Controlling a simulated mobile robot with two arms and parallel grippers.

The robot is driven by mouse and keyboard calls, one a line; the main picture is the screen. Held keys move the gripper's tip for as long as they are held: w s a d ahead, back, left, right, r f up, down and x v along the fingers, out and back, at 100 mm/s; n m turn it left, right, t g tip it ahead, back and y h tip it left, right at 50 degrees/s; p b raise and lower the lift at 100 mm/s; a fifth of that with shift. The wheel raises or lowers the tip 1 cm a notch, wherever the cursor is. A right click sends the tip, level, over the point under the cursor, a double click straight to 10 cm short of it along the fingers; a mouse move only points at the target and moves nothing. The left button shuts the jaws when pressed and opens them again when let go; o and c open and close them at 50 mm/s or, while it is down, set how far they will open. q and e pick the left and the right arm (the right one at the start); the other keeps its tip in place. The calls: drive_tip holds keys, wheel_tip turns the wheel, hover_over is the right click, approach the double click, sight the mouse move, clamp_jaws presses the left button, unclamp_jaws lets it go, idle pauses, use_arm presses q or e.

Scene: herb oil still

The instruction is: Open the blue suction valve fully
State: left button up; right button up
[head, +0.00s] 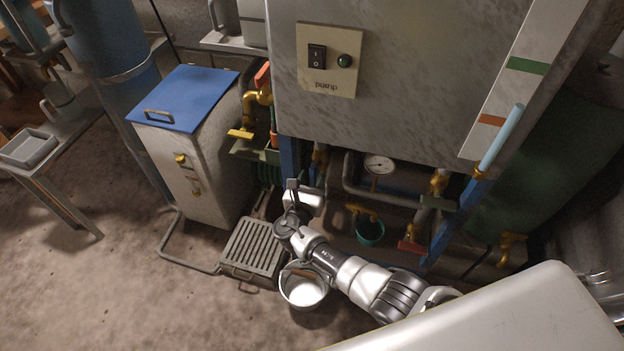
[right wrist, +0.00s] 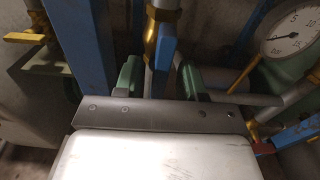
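The blue suction valve shows in the right wrist view as a blue lever (right wrist: 162,60) beside a brass valve body (right wrist: 159,22) on an upright pipe. The lever stands about in line with the pipe. My right gripper (right wrist: 156,80) is open, with its green-grey fingers on either side of the lever and pipe. A gap shows beside the lever; contact is not clear. In the head view my right gripper (head: 294,187) is low in front of the pump frame, and I cannot pick out the blue lever there. My left gripper is not in view.
Blue frame posts (right wrist: 62,40) flank the pipes. A pressure gauge (head: 379,165) and a red-handled valve (head: 411,247) are to the right. A blue-lidded white cabinet (head: 195,170) stands left.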

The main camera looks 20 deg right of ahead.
drive_tip(key=shift+s+a, duration=0.25)
drive_tip(key=shift+s, duration=0.05)
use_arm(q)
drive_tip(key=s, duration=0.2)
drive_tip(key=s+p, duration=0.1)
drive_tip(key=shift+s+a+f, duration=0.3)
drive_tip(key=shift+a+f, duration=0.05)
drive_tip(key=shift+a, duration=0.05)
use_arm(e)
drive_tip(key=v, duration=1)
